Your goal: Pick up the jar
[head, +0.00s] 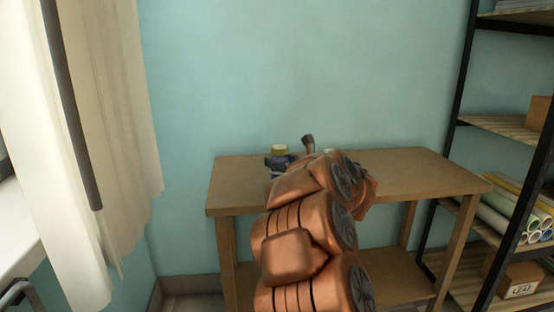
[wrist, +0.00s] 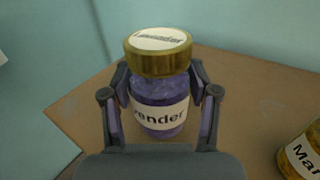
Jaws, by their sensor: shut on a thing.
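A jar (wrist: 160,85) with a gold lid, purple contents and a white label ending in "ender" stands upright in the middle of the wrist view. My gripper (wrist: 160,105) is shut on it, with one finger against each side. In the head view the jar's gold lid (head: 279,149) shows above the wooden table (head: 235,193). My gripper (head: 280,161) is there too, and my own arm hides most of this area. I cannot tell whether the jar's base touches the table.
A second jar (wrist: 303,155) with a label starting "Mar" is at the lower right of the wrist view. A dark shelf rack (head: 459,90) with paper rolls (head: 503,218) stands to the right. A curtain (head: 105,100) hangs at the left. The table's right part is clear.

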